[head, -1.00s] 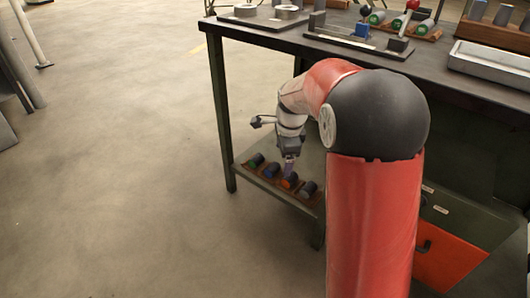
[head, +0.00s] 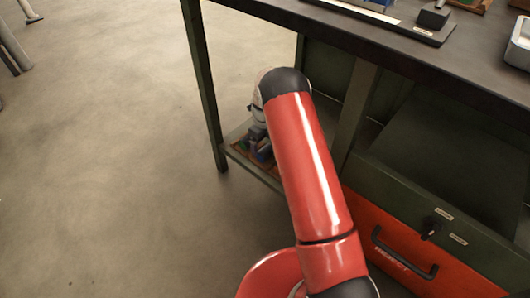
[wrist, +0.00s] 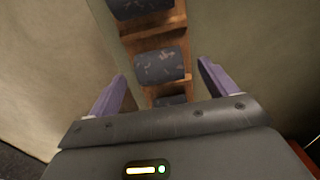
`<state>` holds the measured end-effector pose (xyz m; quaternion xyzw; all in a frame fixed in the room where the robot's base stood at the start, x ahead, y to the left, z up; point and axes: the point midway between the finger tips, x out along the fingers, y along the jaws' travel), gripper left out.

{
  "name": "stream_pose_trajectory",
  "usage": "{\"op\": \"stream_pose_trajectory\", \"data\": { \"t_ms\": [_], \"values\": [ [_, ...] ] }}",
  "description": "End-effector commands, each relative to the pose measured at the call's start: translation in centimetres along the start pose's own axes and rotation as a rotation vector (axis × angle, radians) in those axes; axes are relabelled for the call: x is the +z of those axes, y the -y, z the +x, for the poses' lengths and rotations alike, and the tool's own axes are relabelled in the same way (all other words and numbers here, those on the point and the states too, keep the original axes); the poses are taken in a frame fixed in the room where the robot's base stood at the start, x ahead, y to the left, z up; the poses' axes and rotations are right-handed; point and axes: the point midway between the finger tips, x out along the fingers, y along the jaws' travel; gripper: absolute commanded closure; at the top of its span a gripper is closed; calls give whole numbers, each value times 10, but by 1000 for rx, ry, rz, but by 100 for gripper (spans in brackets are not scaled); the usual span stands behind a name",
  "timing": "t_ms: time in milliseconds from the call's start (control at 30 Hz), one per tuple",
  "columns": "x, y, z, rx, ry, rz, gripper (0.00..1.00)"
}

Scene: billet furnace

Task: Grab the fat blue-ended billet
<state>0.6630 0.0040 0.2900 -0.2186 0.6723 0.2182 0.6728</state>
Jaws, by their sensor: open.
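In the wrist view my gripper (wrist: 162,68) is open, with its two purple fingers apart. A dark, scuffed billet (wrist: 160,66) lies in a wooden rack (wrist: 160,42) between the fingertips in the picture. I cannot tell whether the fingers are beside it or still above it. Another dark billet (wrist: 128,8) is at the top edge, and a third (wrist: 170,99) is partly hidden by my gripper. No coloured ends show in this view, so I cannot tell which one is blue-ended.
The rack stands on the low shelf (head: 268,177) under the dark workbench (head: 385,45). A bench leg (head: 205,95) is at left and an orange drawer (head: 385,240) at right. Open floor (head: 100,150) lies to the left.

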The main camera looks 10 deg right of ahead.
Motion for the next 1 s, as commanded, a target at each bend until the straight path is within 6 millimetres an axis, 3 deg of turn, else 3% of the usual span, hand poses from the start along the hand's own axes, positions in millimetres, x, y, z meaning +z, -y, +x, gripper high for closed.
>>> {"op": "stream_pose_trajectory", "data": {
  "t_ms": [300,533,1000],
  "values": [
    [-9,-1,44,1,-2,0,15],
    [-9,-2,45,0,-1,-1,15],
    [-9,-2,45,0,-1,-1,77]
  ]
}}
